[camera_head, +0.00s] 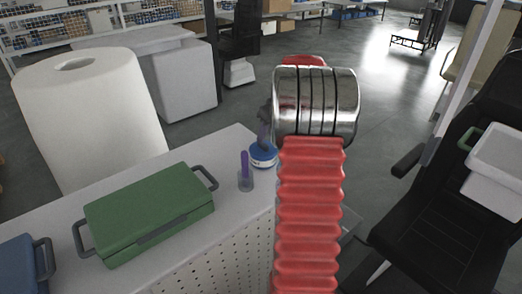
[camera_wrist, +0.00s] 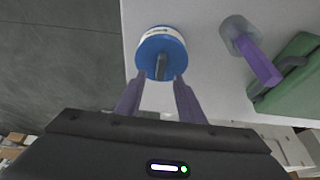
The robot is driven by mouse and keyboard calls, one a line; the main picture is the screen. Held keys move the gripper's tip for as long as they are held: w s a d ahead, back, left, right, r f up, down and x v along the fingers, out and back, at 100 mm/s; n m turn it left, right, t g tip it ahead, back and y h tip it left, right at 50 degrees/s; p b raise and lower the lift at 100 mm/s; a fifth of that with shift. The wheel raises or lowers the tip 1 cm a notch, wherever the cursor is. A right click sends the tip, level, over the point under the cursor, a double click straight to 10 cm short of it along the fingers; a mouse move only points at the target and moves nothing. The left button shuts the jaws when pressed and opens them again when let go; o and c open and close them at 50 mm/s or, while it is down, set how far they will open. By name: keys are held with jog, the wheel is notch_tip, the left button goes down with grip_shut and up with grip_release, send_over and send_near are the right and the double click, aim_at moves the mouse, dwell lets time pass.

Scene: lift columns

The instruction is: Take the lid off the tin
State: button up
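The tin (camera_head: 263,163) is a small round container with a pale band, standing near the far edge of the white counter. In the wrist view its blue lid (camera_wrist: 150,50) faces my camera, with a dark upright handle (camera_wrist: 161,67) in the middle. The pale side of the tin shows above the lid (camera_wrist: 163,31). My gripper (camera_wrist: 160,82) is open, its two purple fingers on either side of the handle's line. Whether the tips are level with the handle I cannot tell. In the head view my red arm and silver joint hide most of the gripper.
A clear cup (camera_head: 245,181) with a purple stick stands beside the tin. A green case (camera_head: 150,208) with grey handles lies further left, a blue case (camera_head: 18,265) at the left edge. A large white roll (camera_head: 90,120) stands behind.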

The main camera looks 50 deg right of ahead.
aim_at(263, 143)
jog(key=x, duration=0.5)
jog(key=shift+s+a, duration=0.1)
jog(key=shift+c, duration=0.4)
grip_shut()
